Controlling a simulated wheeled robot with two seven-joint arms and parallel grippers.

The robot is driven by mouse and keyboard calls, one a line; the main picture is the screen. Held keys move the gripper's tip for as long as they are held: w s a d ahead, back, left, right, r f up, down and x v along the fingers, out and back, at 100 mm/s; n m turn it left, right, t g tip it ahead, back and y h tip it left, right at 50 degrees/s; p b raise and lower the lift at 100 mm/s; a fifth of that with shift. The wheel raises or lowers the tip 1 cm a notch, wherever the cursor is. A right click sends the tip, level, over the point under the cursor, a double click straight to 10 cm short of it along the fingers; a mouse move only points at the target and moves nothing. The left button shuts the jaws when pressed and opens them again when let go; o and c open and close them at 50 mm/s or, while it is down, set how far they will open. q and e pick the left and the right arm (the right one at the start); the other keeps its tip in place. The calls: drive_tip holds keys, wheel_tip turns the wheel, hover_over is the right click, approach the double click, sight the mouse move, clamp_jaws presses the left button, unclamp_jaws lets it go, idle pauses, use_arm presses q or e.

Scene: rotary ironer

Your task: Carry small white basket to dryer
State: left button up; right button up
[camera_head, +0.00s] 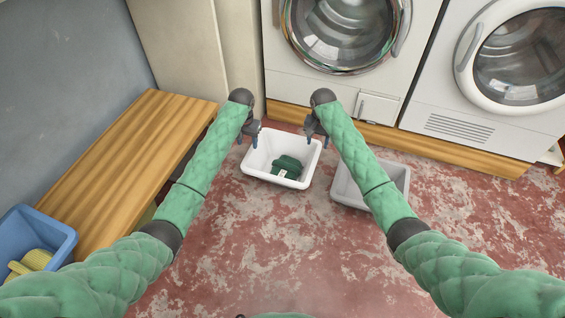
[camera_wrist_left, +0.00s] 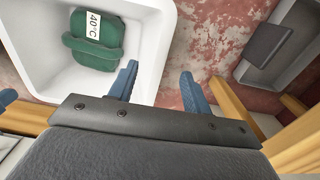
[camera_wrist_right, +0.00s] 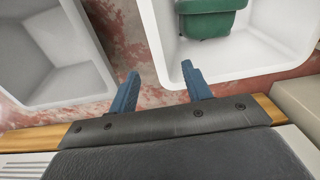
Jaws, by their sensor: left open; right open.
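The small white basket (camera_head: 257,163) stands on the floor in front of the machines. A folded green item (camera_head: 287,166) lies in it, with a "40°C" tag in the left wrist view (camera_wrist_left: 92,25). My left gripper (camera_head: 249,139) is open at the basket's left side; in the left wrist view its fingers (camera_wrist_left: 160,88) stand either side of the rim (camera_wrist_left: 158,45). My right gripper (camera_head: 317,134) is open at the right side; in the right wrist view its fingers (camera_wrist_right: 159,85) also straddle the rim (camera_wrist_right: 153,40). Which front-loader is the dryer is not labelled.
A grey basket (camera_head: 345,189) stands just right of the white one. Two front-loaders, one silver-doored (camera_head: 340,84) and one with a vent grille (camera_head: 460,127), stand on a wooden plinth. A wooden bench (camera_head: 130,150) and blue basket (camera_head: 60,232) are at left. The front floor is clear.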

sight(249, 155)
use_arm(q)
drive_tip(key=shift+f, duration=3.6)
use_arm(e)
drive_tip(key=shift+f, duration=3.65)
use_arm(q)
clamp_jaws()
use_arm(e)
clamp_jaws()
